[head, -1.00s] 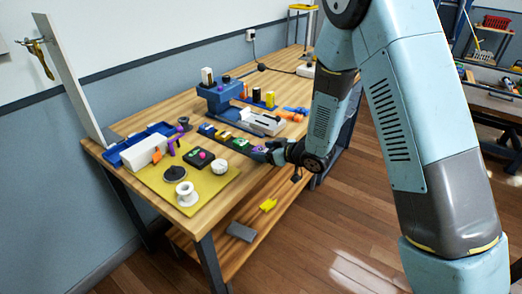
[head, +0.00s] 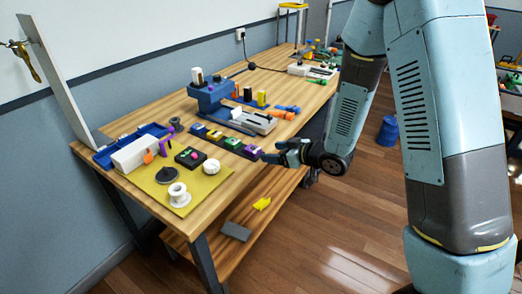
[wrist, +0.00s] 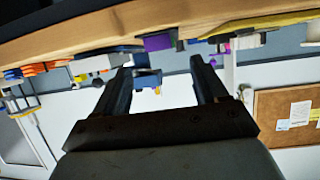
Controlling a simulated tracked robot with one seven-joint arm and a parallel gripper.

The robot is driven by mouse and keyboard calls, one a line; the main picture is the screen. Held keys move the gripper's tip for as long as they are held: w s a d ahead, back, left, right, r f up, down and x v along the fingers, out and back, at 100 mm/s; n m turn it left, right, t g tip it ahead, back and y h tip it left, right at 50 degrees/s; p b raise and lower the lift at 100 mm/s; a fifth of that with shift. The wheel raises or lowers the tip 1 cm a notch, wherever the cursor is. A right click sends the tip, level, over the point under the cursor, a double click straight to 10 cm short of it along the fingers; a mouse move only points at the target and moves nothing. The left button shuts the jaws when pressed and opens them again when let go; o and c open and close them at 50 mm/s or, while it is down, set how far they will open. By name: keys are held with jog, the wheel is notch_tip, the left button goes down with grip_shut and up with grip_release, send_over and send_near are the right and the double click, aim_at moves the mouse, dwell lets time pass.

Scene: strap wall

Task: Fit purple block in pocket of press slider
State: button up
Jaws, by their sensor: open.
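The purple block (head: 252,150) sits at the near right end of a dark strip with coloured blocks, by the table's front edge. It also shows in the wrist view (wrist: 158,43), beyond the fingertips. My gripper (head: 272,157) is just right of it, beside the table edge; in the wrist view my gripper (wrist: 160,75) is open with nothing between the fingers. A blue press-like device (head: 211,94) stands farther back, with a grey-white slider-like part (head: 254,122) in front. The pocket is too small to make out.
Blue, yellow and green blocks (head: 233,143) share the strip. A yellow mat (head: 206,186) with a white spool (head: 179,195) lies at the near left. A blue tray (head: 110,153) is behind it. A yellow piece (head: 262,203) lies on the lower shelf.

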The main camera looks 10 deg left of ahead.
jog(key=v, duration=0.5)
jog(key=shift+s+d+r, duration=0.1)
jog(key=shift+d, duration=0.2)
